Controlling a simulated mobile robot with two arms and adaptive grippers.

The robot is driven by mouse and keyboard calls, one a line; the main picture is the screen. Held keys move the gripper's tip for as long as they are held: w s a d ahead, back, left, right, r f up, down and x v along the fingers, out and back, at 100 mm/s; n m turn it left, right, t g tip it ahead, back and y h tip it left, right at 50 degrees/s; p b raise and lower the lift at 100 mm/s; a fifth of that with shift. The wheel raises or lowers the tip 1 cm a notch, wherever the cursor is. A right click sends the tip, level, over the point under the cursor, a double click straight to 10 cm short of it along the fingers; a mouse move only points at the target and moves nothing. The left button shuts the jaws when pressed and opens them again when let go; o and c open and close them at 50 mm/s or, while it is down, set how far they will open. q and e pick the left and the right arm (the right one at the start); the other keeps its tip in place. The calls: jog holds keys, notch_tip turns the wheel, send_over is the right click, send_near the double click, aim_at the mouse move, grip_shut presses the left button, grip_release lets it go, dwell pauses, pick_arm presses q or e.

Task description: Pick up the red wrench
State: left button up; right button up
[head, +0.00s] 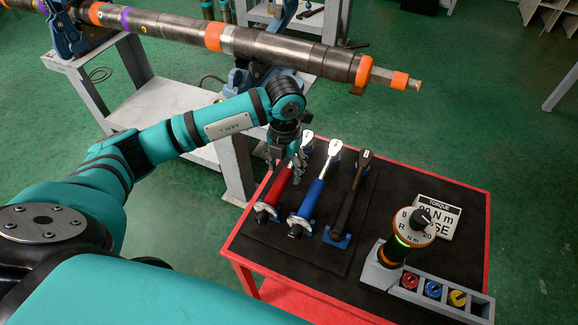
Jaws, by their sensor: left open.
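The red wrench (276,189) lies on the black top of the red-edged cart (375,304), leftmost of three wrenches lying side by side. Its handle end points toward me and its silver head points away. My left gripper (287,176) is open, with its fingers pointing down over the upper part of the red wrench. The fingers partly cover it, and I cannot tell whether they touch it. My right gripper is not in view.
The blue wrench (312,199) lies close to the right of the red one, then a black wrench (346,205). A torque tester (391,251), a sign (438,215) and colored knobs stand at the cart's right. A long pipe (270,45) in vises runs behind.

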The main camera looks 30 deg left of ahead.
pick_arm(q)
jog(key=shift+f, duration=1.1)
grip_shut()
jog(key=shift+r, duration=0.1)
